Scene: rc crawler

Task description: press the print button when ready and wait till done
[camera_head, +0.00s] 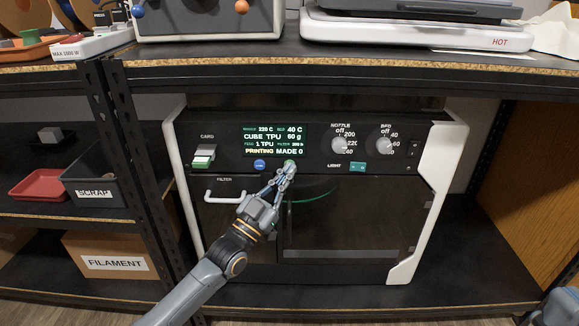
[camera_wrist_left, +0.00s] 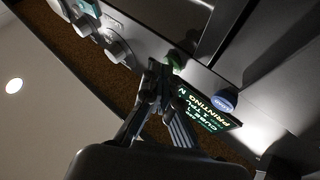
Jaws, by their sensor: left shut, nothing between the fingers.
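In the left wrist view the fingertips (camera_wrist_left: 160,72) are beside the green button (camera_wrist_left: 176,60), and the blue button (camera_wrist_left: 222,101) is further right. My right gripper is not in view.
Nozzle knob (camera_head: 340,145), bed knob (camera_head: 385,146) and light switch (camera_head: 358,168) are on the panel's right. A card slot (camera_head: 203,156) and filter handle (camera_head: 225,197) are left. A scrap bin (camera_head: 95,178) and filament box (camera_head: 112,262) lie beyond the shelf post (camera_head: 135,150).

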